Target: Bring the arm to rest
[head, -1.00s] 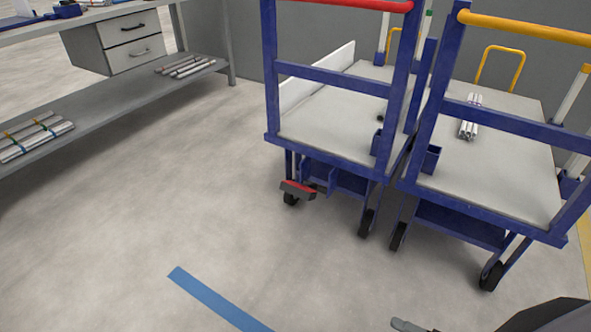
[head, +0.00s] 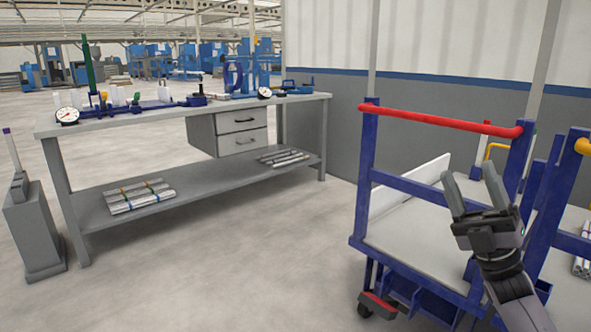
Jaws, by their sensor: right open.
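My right gripper (head: 468,182) shows at the right of the head view, its two fingers pointing up and spread apart. It is open and nothing is between its fingers. In the picture it overlaps the blue cart with the red handle (head: 440,121); I cannot tell how far apart they are. My left gripper is not in view.
A second blue cart with a yellow handle (head: 583,146) stands at the right edge, with pipes (head: 582,266) on it. A workbench (head: 240,108) with drawers and a lower shelf holding pipe bundles (head: 138,196) stands at left. The floor (head: 230,270) between is clear.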

